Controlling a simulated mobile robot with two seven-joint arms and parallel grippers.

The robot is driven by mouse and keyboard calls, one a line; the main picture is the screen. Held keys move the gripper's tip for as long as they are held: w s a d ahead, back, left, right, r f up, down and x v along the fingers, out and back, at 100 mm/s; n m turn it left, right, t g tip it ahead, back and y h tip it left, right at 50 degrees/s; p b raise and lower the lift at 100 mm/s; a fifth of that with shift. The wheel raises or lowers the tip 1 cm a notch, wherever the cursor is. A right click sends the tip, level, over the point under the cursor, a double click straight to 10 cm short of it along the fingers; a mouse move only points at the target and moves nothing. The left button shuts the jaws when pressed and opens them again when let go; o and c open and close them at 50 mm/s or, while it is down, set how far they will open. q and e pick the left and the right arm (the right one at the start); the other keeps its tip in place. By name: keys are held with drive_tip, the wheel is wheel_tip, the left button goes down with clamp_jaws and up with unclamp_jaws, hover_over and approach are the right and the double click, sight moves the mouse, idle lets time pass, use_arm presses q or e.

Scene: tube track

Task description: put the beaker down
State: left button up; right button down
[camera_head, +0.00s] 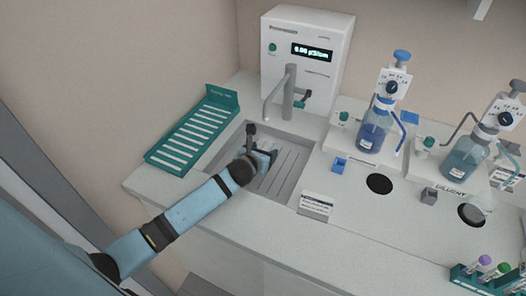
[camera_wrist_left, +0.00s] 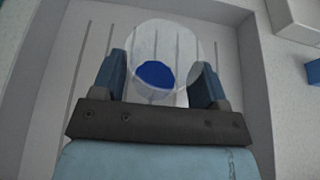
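My left gripper (camera_head: 264,160) is low over the grey sink basin (camera_head: 290,182) in the head view. In the left wrist view its two dark blue fingers (camera_wrist_left: 160,82) stand apart, one on each side of a clear beaker (camera_wrist_left: 172,42), and appear closed on it. A round dark blue patch shows inside the beaker. The ribbed sink floor shows through and around the glass. I cannot tell whether the beaker's base touches the floor. In the head view the beaker is mostly hidden by the gripper. My right gripper is not in view.
A grey tap (camera_head: 288,92) rises behind the basin, before a white dispenser (camera_head: 305,50). A green rack (camera_head: 192,137) lies left of it. Blue-liquid bottles (camera_head: 374,132) and a black round spot (camera_head: 379,184) are to the right. A small sign (camera_head: 316,205) stands in front.

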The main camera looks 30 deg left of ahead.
use_arm(q)
drive_tip(key=shift+o, duration=1.3)
drive_tip(key=shift+r, duration=0.15)
drive_tip(key=v, duration=1)
drive_tip(key=shift+s+r, duration=0.1)
drive_tip(key=shift+s, duration=0.25)
drive_tip(key=shift+s+d+r, duration=0.1)
drive_tip(key=shift+s+r, duration=0.15)
drive_tip(key=shift+s, duration=0.35)
drive_tip(key=shift+r, duration=0.1)
